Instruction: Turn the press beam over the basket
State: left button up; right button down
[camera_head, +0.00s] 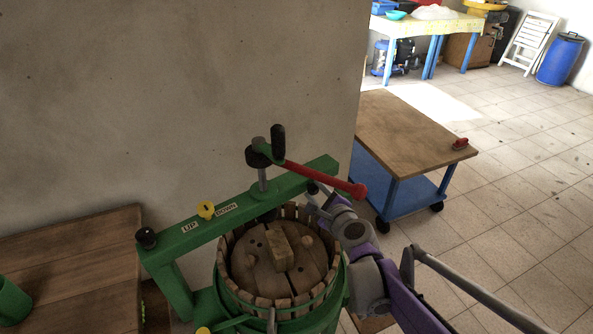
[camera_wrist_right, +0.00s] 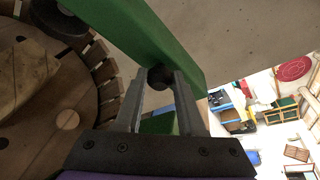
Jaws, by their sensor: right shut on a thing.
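The green press beam (camera_head: 230,213) runs from its post at the left to a free end at the right. In the head view it crosses the far side of the slatted wooden basket (camera_head: 225,284), off the basket's middle. A screw (camera_head: 263,181) with a red-armed crank (camera_head: 318,176) stands on the beam. My right gripper (camera_head: 314,191) is at the free end, shut on a dark knob (camera_wrist_right: 159,76) there. The right wrist view shows both fingers around this knob, beside the green beam (camera_wrist_right: 150,37). My left gripper is out of view.
Round wooden press boards with a block (camera_head: 280,251) lie in the basket. A wall stands close behind the beam. A wooden table (camera_head: 80,255) with a green mug (camera_head: 12,301) is at left. A blue cart (camera_head: 415,135) stands at back right, with open tiled floor beyond.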

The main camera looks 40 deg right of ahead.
jog(key=s+a+p, duration=0.2)
jog(key=s+p, duration=0.1)
jog(key=s, duration=0.6)
jog(key=shift+s+a, duration=0.15)
jog(key=shift+a, duration=0.25)
jog(key=c, duration=0.9)
grip_release()
jog(key=o, duration=0.4)
jog(key=shift+a, duration=0.15)
